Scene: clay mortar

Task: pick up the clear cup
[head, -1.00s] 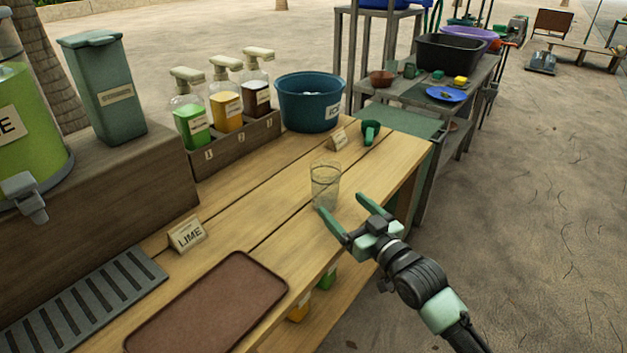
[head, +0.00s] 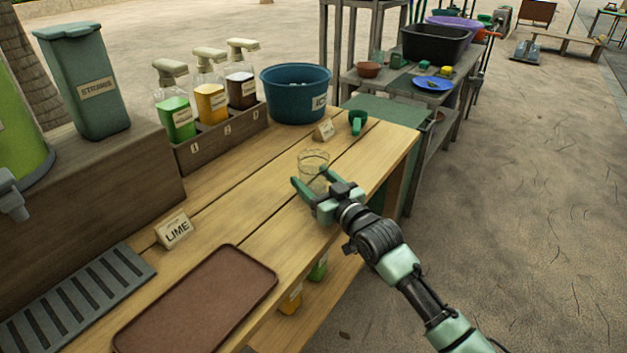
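The clear cup (head: 314,161) stands upright on the wooden counter in the head view, near its right part. Its rim and upper side show; its lower part is hidden behind my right gripper. My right gripper (head: 309,179) reaches in from the lower right. Its two green fingers are spread, one on the left and one on the right of the cup. I cannot tell whether they touch it. My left gripper is not in view.
A brown tray (head: 196,305) and a LIME sign (head: 174,230) are at the front left. A blue ice tub (head: 296,93), a green scoop (head: 357,122) and a small sign (head: 324,130) stand behind the cup. Pump bottles in a wooden rack (head: 222,138) are at the back left.

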